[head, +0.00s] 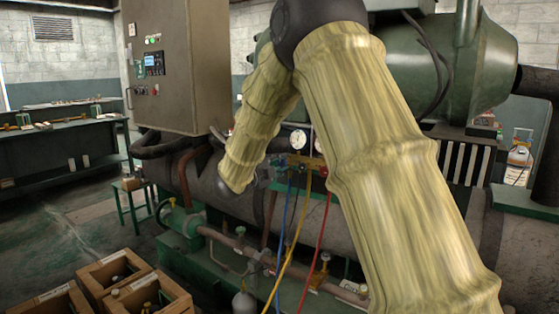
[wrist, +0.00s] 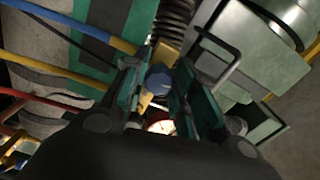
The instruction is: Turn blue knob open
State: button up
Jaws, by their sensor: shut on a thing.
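The blue knob (wrist: 158,79) shows in the wrist view between the two fingers of my gripper (wrist: 156,88). The fingers are closed in on its sides, and they hide parts of it. A yellow brass piece of the manifold (wrist: 165,57) lies just behind the knob. In the head view my gripper (head: 266,172) is at the left end of the brass manifold (head: 302,160), below a round white gauge (head: 298,139). The knob cannot be made out clearly there.
Blue (head: 286,225), yellow (head: 297,240) and red hoses (head: 318,240) hang below the manifold. A grey control cabinet (head: 185,70) stands at the left. Open wooden crates (head: 115,268) stand on the floor at lower left. Green machinery and pipes surround the manifold.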

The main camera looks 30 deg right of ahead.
dwell(0.5)
jog(key=o, duration=1)
jog(key=shift+a, duration=0.1)
jog(key=v, duration=1.1)
jog(key=shift+s+a, duration=0.1)
jog(key=shift+a, duration=0.3)
